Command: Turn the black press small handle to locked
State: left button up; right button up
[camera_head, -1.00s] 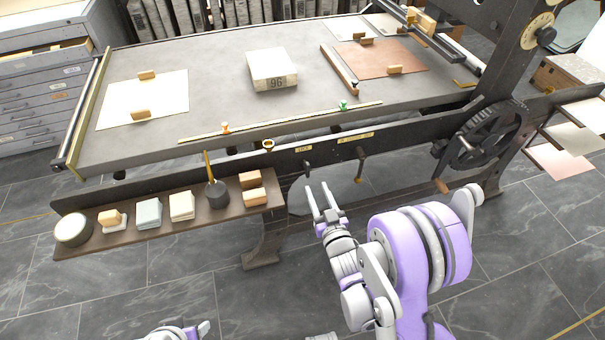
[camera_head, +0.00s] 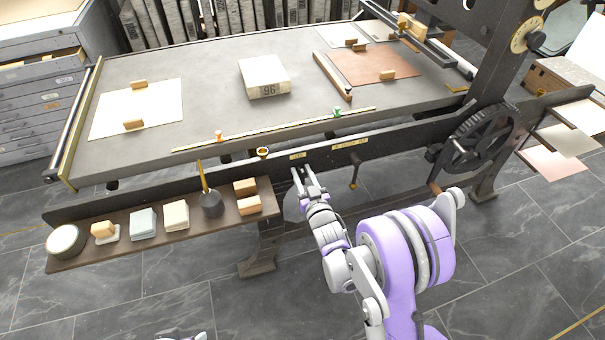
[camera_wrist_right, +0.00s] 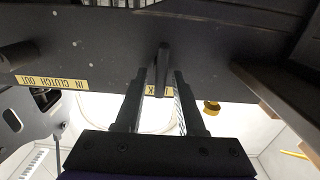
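The black press (camera_head: 235,173) runs across the head view, with a small yellow lock label (camera_head: 298,155) on its front rail. The small handle (camera_wrist_right: 162,65) shows dark in the right wrist view, standing in front of a mostly covered label. My right gripper (camera_head: 301,170) is at the rail just below the lock label and hides the handle in the head view. In the right wrist view, its fingers (camera_wrist_right: 162,78) are apart, one on each side of the handle, with narrow gaps visible. Only a sliver of my left arm shows at the bottom edge; its fingers are not visible.
A clutch lever (camera_head: 354,172) hangs right of my right gripper, under the clutch label (camera_head: 350,144). A side shelf (camera_head: 105,250) with blocks and a dark pot (camera_head: 212,204) is to the left. A toothed wheel (camera_head: 480,138) is at the right. The floor in front is clear.

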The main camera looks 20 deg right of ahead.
grip_shut()
jog(key=shift+n, duration=0.3)
jog(key=n, duration=0.2)
jog(key=shift+a+f+n+b, duration=0.1)
jog(key=shift+a+n+b, duration=0.15)
jog(key=shift+n+b, duration=0.15)
jog(key=n, duration=0.3)
jog(key=shift+a+f, duration=0.1)
jog(key=shift+a, duration=0.1)
jog(key=n, duration=0.3)
jog(key=n+b, duration=0.1)
jog(key=n, duration=0.3)
jog(key=f+n+b, duration=0.1)
jog(key=n, duration=0.3)
jog(key=shift+a, duration=0.3)
jog(key=shift+f+n, duration=0.1)
jog(key=shift+n, duration=0.3)
